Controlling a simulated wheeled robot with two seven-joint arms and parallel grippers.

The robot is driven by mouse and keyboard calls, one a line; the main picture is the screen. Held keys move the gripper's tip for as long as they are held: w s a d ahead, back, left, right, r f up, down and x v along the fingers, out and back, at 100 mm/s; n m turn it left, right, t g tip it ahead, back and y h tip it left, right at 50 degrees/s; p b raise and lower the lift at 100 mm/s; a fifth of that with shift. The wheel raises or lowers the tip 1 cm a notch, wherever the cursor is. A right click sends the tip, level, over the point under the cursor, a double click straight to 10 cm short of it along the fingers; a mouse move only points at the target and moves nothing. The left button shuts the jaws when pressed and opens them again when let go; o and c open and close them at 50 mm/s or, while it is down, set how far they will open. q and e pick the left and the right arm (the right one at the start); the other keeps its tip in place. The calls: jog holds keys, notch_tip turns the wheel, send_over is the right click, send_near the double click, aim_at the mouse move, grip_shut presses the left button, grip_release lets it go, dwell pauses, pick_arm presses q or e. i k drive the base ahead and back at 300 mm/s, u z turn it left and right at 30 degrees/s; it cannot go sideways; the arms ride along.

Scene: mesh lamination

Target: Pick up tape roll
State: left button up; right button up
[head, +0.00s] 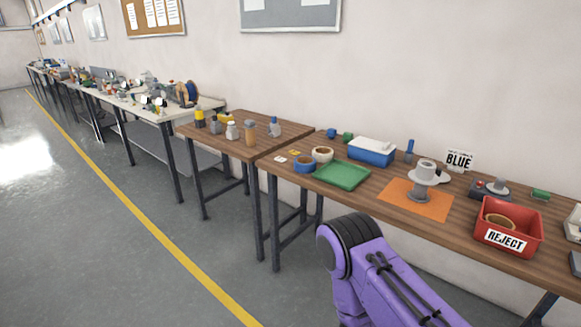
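A blue roll (304,165) that looks like tape lies on the wooden table (365,190), by the green tray's left corner. A cream roll with a brown core (322,154) lies just behind it and to its right. A brown ring-shaped roll (500,221) lies inside the red bin (508,246) labelled REJECT. A grey stand with a white round part (427,170) is on an orange mat (410,200). Neither of my grippers is in view. Only a purple arm link of mine shows at the bottom, in front of the table.
A green tray (343,175) and a blue box with a white lid (372,151) stand near the rolls. A smaller table (243,147) holds several bottles. Open grey floor (110,250) with a yellow line lies left.

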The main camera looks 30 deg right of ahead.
aim_at(303, 165)
jog(key=u, duration=0.15)
jog(key=i, duration=2.3)
jog(key=z, duration=0.75)
